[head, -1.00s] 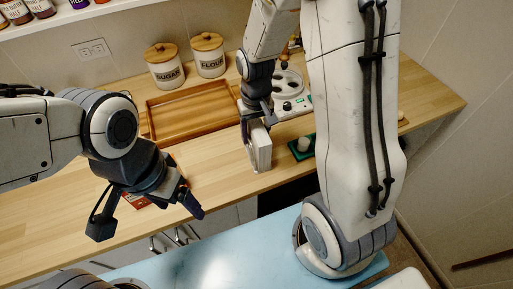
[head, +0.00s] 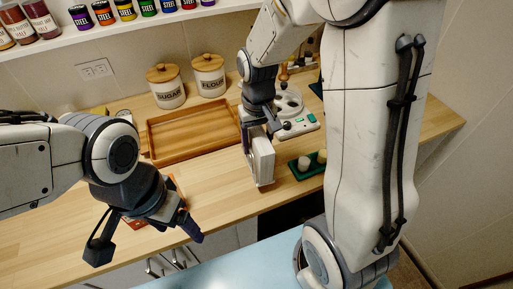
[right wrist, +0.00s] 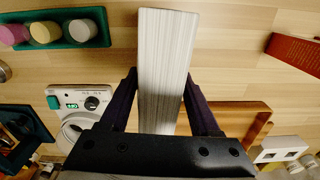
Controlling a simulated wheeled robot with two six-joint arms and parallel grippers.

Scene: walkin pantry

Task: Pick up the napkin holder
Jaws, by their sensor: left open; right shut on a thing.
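The napkin holder (head: 262,163) is an upright, narrow block with a pale stack of napkins, near the counter's front edge right of the wooden tray. My right gripper (head: 257,127) comes down from above and is shut on it. In the right wrist view the striped white napkin stack of the holder (right wrist: 163,60) sits between the two dark fingers of my right gripper (right wrist: 160,90). I cannot tell whether its base touches the counter. My left gripper (head: 188,215) is open and empty at the left, over the counter's front edge.
A wooden tray (head: 153,147) lies behind, with sugar (head: 167,92) and flour (head: 208,80) canisters beyond. A green tray with small cylinders (head: 297,171) is right of the holder, and a white appliance (head: 300,124) stands behind it. A red box (head: 134,222) lies near my left gripper.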

